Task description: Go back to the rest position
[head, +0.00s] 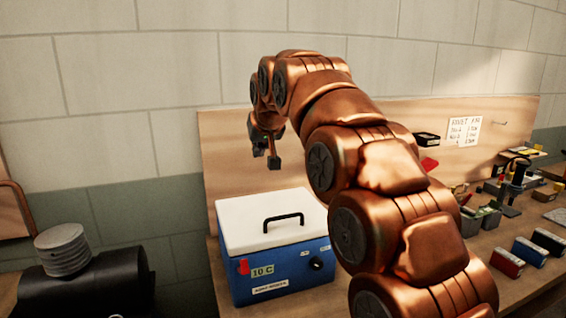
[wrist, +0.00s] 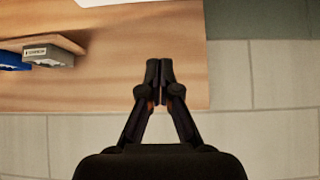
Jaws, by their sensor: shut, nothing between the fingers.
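My gripper (head: 266,156) hangs at the end of my copper-coloured arm in the head view. It is in front of the wooden back panel (head: 228,150), above and apart from the blue cooler box (head: 270,262) with the white lid and black handle. In the wrist view my gripper (wrist: 160,70) has its two dark fingers together with nothing between them. The wooden panel (wrist: 110,80) and the pale block wall fill the view behind the fingers.
The workbench right of my arm holds several small boxes, bins (head: 480,220) and tools. A paper sign (head: 464,133) is on the panel. The wall area above the cooler's left is clear.

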